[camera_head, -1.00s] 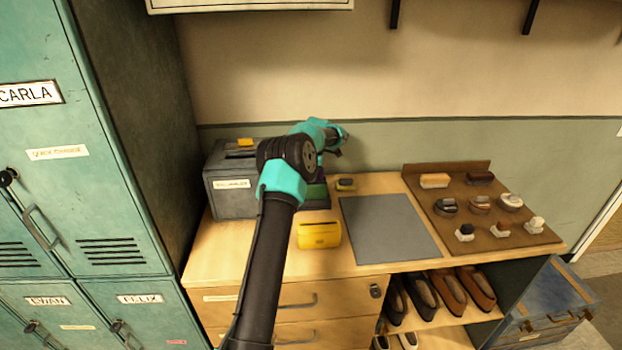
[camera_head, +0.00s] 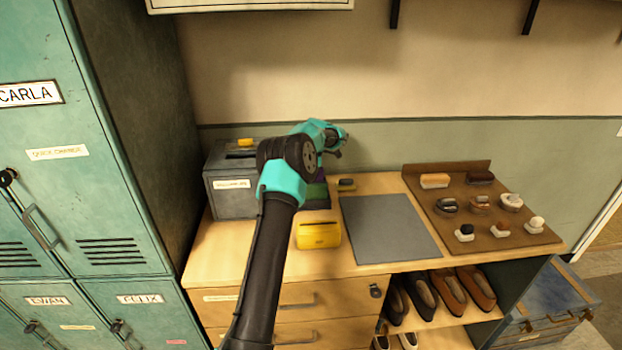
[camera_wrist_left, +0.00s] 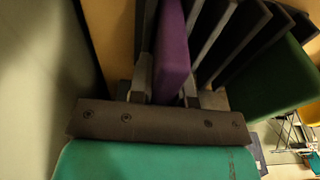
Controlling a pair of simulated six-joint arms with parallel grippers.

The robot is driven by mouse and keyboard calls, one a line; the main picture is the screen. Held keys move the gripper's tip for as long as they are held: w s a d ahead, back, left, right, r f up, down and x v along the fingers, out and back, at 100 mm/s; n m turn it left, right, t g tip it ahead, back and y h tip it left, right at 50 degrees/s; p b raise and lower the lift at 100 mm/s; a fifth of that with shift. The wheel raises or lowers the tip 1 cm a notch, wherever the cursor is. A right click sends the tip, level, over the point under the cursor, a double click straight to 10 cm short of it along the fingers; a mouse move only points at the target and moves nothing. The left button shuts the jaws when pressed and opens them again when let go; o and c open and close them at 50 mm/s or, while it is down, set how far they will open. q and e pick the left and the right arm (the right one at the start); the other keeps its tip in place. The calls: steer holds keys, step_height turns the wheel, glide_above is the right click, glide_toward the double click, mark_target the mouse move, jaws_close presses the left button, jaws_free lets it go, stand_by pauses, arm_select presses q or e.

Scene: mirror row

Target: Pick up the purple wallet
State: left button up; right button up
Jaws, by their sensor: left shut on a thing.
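The purple wallet (camera_wrist_left: 173,50) stands on edge between the two fingers of my left gripper (camera_wrist_left: 168,80) in the left wrist view. The fingers are shut on it, one on each side. The wallet is among dark upright dividers (camera_wrist_left: 232,42), with a green item (camera_wrist_left: 272,75) to its right. In the head view only a little of the purple wallet (camera_head: 319,175) shows beneath my left arm, and the fingertips are hidden behind the arm. My right gripper is not in view.
A grey box (camera_head: 230,200) stands left of the wallet. A yellow wallet-like item (camera_head: 318,235) lies in front on the wooden counter. A grey mat (camera_head: 390,228) lies to the right, clear. Beyond it, a brown board (camera_head: 490,242) holds several brushes and small items.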

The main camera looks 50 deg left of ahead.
arm_select(q)
jaws_close()
step_height(320, 180, up, 10)
steer(key=shift+r, duration=0.25)
stand_by(0.3)
stand_by(0.3)
